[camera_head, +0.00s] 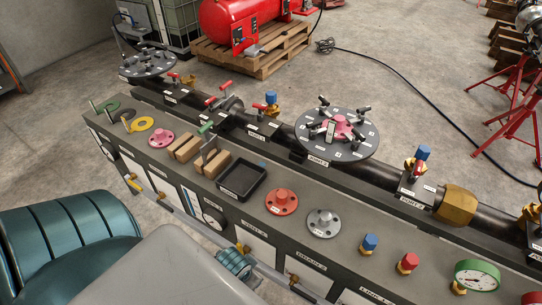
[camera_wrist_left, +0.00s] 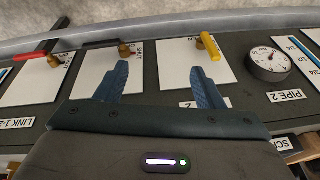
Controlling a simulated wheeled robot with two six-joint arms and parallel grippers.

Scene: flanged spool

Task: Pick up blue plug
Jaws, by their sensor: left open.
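The blue plug (camera_head: 369,243), a blue cap on a lighter base, stands upright on the grey bench top in the head view, left of a similar red plug (camera_head: 407,262). I do not make it out in the left wrist view. My left gripper (camera_wrist_left: 160,78) is open and empty, its two blue-grey fingers apart in front of the bench's white panels. It is away from the blue plug. My right gripper is in neither view.
An orange flange (camera_head: 281,201), a grey flange (camera_head: 323,222) and a black tray (camera_head: 241,180) sit left of the blue plug. A green-rimmed gauge (camera_head: 477,276) stands to the right. A black pipe with valves (camera_head: 388,180) runs behind.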

